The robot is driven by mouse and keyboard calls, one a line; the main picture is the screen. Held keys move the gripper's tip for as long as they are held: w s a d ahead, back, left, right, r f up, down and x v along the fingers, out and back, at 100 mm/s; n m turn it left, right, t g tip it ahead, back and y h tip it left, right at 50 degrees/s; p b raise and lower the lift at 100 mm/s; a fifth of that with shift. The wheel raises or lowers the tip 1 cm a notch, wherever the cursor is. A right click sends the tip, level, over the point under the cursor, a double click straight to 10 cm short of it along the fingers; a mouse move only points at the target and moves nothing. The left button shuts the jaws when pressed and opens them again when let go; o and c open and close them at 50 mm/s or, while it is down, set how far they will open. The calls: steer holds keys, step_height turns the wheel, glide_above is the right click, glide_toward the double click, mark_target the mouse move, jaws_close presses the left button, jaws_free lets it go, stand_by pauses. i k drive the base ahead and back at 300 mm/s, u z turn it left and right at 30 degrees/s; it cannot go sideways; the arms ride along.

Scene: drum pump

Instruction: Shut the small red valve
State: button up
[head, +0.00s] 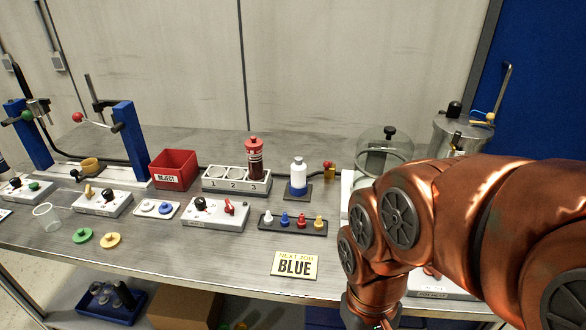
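A small brass valve with a red top (328,169) is on the dark hose at the back of the bench, just right of the white and blue bottle (298,178). It is too small to tell whether it is open or shut. A red lever (229,207) also stands on a white control box (205,215) at mid-bench. My copper arm fills the right side and points down over the front right of the bench. My gripper is below the lower picture edge. A bit of red shows beside my arm, mostly hidden.
A glass vessel (385,150) and a metal drum (460,132) stand behind my arm. A numbered rack (236,180), a red reject bin (173,168), a tray of coloured pegs (293,224) and a BLUE sign (294,265) are on the bench.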

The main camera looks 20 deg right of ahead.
mark_target(327, 164)
steer(key=z, duration=0.05)
steer(key=k, duration=0.25)
steer(key=u, duration=1.05)
steer(key=i, duration=0.8)
steer(key=z, duration=0.45)
